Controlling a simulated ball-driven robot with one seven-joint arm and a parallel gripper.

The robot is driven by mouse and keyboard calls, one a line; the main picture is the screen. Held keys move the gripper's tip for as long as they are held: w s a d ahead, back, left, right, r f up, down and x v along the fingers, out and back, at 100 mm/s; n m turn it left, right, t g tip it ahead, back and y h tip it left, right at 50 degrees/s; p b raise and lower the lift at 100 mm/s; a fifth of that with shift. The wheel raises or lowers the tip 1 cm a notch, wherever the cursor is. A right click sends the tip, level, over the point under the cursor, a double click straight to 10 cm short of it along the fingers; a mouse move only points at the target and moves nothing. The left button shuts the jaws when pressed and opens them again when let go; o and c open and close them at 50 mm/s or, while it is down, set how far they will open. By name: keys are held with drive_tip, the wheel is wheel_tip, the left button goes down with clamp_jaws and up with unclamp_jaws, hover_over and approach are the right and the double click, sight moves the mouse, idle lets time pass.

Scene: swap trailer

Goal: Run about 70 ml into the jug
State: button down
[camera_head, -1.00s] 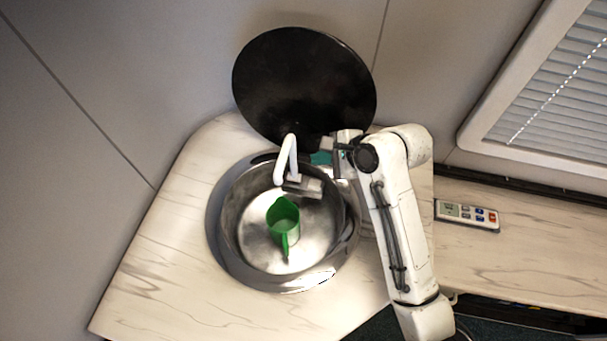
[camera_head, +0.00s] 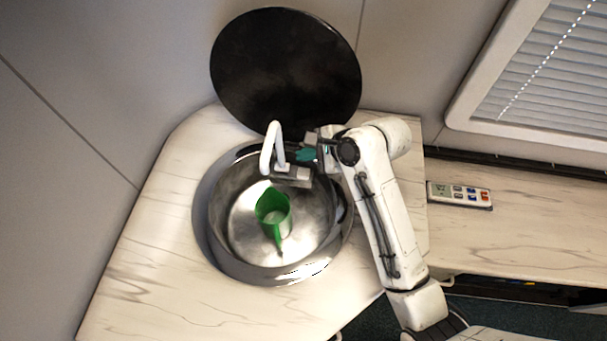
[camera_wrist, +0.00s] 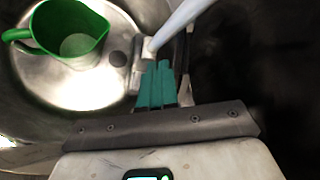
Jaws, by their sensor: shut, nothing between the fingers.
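A green jug (camera_head: 273,211) stands upright in the round steel sink (camera_head: 222,250). Its handle points toward the front in the head view. The wrist view also shows the jug (camera_wrist: 72,32) at the upper left, with a pale patch inside that I cannot identify. The white tap (camera_head: 267,152) arches at the sink's back rim, beside the jug. My gripper (camera_head: 296,175) is at the tap's base. In the wrist view my gripper's green fingers (camera_wrist: 157,84) are shut and empty, with their tips close to the base of the tap (camera_wrist: 180,24). Whether they touch it is unclear.
A round black lid (camera_head: 285,70) stands open against the wall behind the sink. A small remote with buttons (camera_head: 460,195) lies on the counter at the right. The pale marbled counter (camera_head: 140,255) is clear at the left. A window with blinds (camera_head: 545,85) is at the upper right.

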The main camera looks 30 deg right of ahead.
sight(298, 170)
wheel_tip(298, 170, down, 2)
drive_tip(key=shift+f+b, duration=0.2)
drive_tip(key=shift+b, duration=0.85)
drive_tip(key=shift+f, duration=1.05)
drive_tip(key=shift+f, duration=0.15)
drive_tip(key=shift+f, duration=0.25)
drive_tip(key=shift+f, duration=0.55)
idle(2.9)
drive_tip(key=shift+r, duration=0.1)
idle(0.7)
drive_tip(key=shift+r+p, duration=0.9)
drive_tip(key=shift+p, duration=0.6)
